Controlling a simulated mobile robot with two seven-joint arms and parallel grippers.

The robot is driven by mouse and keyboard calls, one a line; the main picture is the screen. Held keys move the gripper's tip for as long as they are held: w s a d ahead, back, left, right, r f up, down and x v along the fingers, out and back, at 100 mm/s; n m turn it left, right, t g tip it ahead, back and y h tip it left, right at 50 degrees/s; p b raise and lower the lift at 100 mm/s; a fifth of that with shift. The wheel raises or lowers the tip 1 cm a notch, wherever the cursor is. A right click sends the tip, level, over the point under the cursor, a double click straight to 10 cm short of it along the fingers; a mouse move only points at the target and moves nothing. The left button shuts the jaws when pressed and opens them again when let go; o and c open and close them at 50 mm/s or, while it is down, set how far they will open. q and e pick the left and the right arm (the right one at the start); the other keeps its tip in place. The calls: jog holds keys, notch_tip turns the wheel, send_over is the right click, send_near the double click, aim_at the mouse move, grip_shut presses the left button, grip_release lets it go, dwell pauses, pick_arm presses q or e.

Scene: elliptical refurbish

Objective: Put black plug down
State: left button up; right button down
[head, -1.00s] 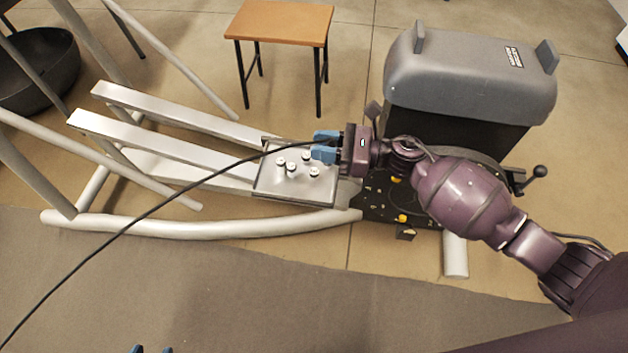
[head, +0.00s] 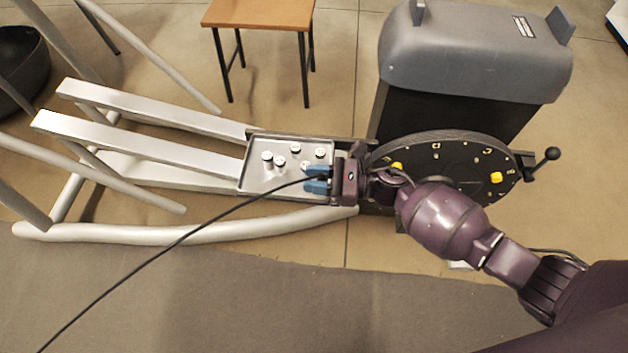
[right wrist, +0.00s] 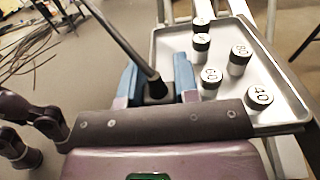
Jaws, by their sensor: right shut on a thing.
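My right gripper (head: 318,180) is at the right edge of the metal tray (head: 255,185). Its blue fingers are shut on the black plug (right wrist: 157,90), which shows between them in the right wrist view. The plug's black cable (head: 190,238) runs from the fingers down to the lower left of the head view. In the head view the fingers largely hide the plug. I cannot tell whether the plug touches the tray. My left gripper is not in view.
Several small numbered cylinders (right wrist: 240,55) stand in the tray beside the fingers. A black dial disc (head: 450,160) and a grey-topped machine (head: 475,55) are to the right. A wooden stool (head: 260,14) stands behind. Pale metal frame bars (head: 145,140) extend left.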

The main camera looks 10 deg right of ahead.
jog(key=shift+f+b, duration=0.3)
jog(key=shift+f, duration=0.75)
jog(key=c, duration=0.9)
grip_release()
jog(key=shift+o, duration=0.2)
jog(key=shift+r, duration=0.1)
